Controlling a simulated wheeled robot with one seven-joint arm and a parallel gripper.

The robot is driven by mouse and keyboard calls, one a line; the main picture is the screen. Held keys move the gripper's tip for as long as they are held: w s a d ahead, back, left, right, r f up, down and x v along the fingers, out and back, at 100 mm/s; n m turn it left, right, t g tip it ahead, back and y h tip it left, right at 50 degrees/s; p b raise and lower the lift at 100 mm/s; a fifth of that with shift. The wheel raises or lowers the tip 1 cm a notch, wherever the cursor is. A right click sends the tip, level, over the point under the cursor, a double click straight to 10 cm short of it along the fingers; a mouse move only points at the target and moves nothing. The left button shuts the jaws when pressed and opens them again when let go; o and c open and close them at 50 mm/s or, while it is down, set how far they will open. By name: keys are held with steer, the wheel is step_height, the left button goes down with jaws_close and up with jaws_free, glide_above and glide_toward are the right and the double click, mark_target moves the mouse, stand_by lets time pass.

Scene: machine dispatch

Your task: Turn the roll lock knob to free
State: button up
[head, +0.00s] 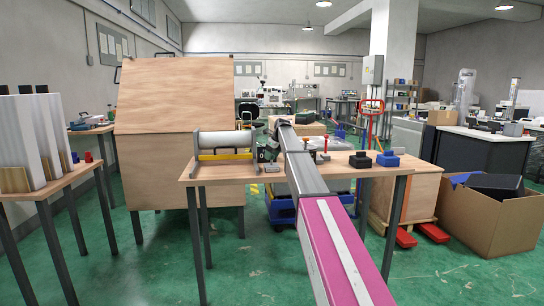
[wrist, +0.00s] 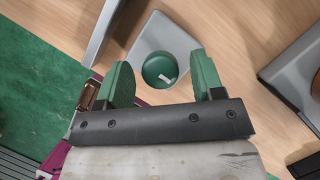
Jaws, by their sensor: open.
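A round green knob (wrist: 159,68) with a short white pointer mark sits on a grey rounded plate (wrist: 163,35) on the wooden table in the wrist view. The white mark points toward the lower right side of the knob. My gripper (wrist: 160,62) is open, with one green finger on each side of the knob in the picture. I cannot tell whether the fingers touch it or how high they are above it. In the head view a white roll (head: 226,140) lies in a stand with a yellow bar (head: 224,155). The knob is not discernible there.
The wooden table (head: 215,172) also holds red-topped parts (head: 325,144), a black block (head: 360,160) and a blue block (head: 387,159). A large wooden cabinet (head: 175,95) stands behind at the left. Grey metal parts (wrist: 292,72) flank the plate in the wrist view.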

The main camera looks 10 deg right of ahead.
steer(key=c, duration=0.9)
steer(key=n, duration=0.2)
steer(key=n+g+y, duration=0.1)
steer(key=n, duration=0.1)
steer(key=shift+w+n+g, duration=0.15)
steer(key=shift+n+g, duration=0.15)
steer(key=shift+n, duration=0.1)
steer(key=n+g, duration=0.1)
steer(key=n, duration=0.3)
steer(key=shift+w+n+g, duration=0.1)
steer(key=shift+n+g, duration=0.2)
steer(key=shift+g, duration=0.1)
steer(key=n+g, duration=0.1)
steer(key=n, duration=0.3)
steer(key=shift+g, duration=0.3)
steer(key=shift+n+g+h, duration=0.5)
steer(key=shift+n+g, duration=0.1)
steer(key=shift+n, duration=1.7)
